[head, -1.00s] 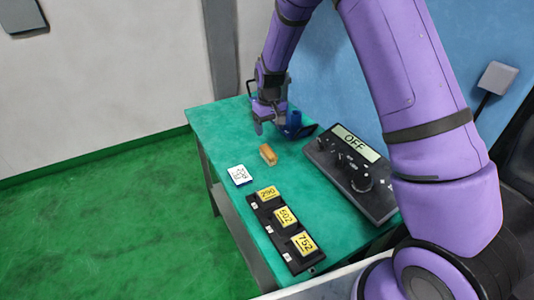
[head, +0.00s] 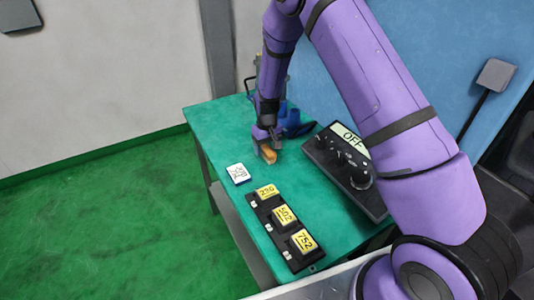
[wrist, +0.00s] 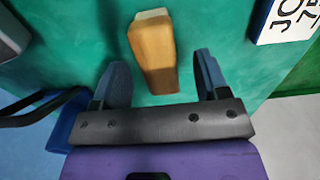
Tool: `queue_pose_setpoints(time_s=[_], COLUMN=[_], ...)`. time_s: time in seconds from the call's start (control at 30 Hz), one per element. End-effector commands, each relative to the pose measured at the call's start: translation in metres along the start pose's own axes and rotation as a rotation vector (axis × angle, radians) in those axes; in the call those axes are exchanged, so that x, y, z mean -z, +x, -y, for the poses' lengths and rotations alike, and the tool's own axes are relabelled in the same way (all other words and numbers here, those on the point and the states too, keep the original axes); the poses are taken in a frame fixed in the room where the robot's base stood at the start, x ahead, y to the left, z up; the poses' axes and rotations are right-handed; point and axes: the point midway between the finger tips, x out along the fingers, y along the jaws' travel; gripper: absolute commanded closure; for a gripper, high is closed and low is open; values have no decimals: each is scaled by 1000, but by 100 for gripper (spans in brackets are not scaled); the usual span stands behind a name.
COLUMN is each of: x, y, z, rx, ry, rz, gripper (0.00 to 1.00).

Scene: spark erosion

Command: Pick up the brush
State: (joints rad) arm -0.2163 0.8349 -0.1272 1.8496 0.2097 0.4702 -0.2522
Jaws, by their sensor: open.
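The brush (head: 268,155) has a tan wooden block body and lies on the green table (head: 222,120). In the wrist view the brush (wrist: 153,52) is upper centre, its near end reaching between my two fingers and its pale end pointing away. My gripper (head: 265,148) is over the brush in the head view and hides part of it. In the wrist view my gripper (wrist: 162,82) is open, with a finger on each side of the brush's near end and green showing on both sides. I cannot tell its exact height above the table.
A white card (head: 238,173) and a black tray with yellow numbered tiles (head: 284,237) lie nearer on the table. A black control box marked OFF (head: 345,170) stands right of the brush. A blue object (head: 291,122) sits behind my gripper.

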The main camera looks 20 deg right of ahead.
Motion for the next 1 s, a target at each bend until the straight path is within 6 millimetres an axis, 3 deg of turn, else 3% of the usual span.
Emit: queue_pose_setpoints(time_s=[0.2,0.43,0.67,1.0], x=[0,1,0,1], y=[28,29,29,27], z=[-1,-1,-1,-1], rx=[0,0,0,0], ry=[0,0,-1,-1], rz=[1,-1,0,-1], gripper=[32,32,85,88])
